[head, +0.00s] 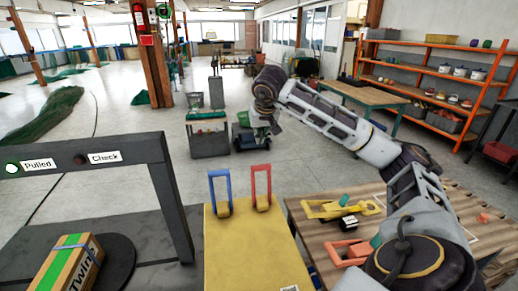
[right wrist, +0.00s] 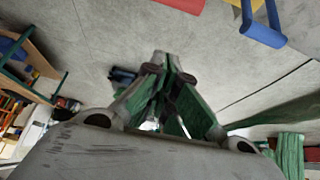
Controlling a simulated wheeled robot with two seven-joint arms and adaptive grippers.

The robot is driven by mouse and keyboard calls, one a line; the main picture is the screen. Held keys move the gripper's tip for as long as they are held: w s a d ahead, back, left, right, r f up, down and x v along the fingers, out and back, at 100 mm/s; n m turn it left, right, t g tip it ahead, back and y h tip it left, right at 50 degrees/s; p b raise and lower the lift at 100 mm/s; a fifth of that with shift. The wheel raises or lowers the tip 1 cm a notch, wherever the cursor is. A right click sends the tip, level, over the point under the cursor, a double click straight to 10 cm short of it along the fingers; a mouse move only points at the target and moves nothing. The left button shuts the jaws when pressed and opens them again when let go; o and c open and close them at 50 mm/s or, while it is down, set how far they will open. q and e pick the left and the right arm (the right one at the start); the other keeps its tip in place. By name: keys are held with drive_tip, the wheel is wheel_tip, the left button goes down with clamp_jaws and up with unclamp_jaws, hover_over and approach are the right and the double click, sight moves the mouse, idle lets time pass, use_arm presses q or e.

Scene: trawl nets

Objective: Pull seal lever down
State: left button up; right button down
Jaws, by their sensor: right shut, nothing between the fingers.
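Two upright handle levers, a blue one (head: 220,190) and a red one (head: 261,187), stand at the far end of a yellow panel (head: 240,250). Neither carries a label I can read, so I cannot tell which is the seal lever. In the right wrist view the blue lever (right wrist: 263,34) is at the top right and part of the red lever (right wrist: 182,4) is at the top edge. My right gripper (right wrist: 160,58) is shut and empty, apart from both levers. In the head view it is small, beyond the levers. My left gripper is not in view.
A wooden table (head: 300,215) with tools is right of the panel.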

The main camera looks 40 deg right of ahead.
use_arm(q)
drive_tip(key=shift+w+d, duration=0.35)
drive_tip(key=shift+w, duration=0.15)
use_arm(e)
wheel_tip(320, 180, down, 9)
drive_tip(key=shift+w+d+f, duration=0.15)
drive_tip(key=shift+w+d, duration=0.1)
drive_tip(key=shift+w, duration=0.2)
idle(0.4)
use_arm(q)
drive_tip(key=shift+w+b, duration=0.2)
drive_tip(key=shift+b, duration=0.1)
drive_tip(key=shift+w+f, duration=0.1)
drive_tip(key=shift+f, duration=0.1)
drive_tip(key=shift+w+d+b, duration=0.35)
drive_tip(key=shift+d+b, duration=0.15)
drive_tip(key=shift+b, duration=0.1)
use_arm(e)
drive_tip(key=shift+s+a, duration=0.2)
drive_tip(key=shift+s, duration=0.2)
drive_tip(key=shift+t, duration=0.3)
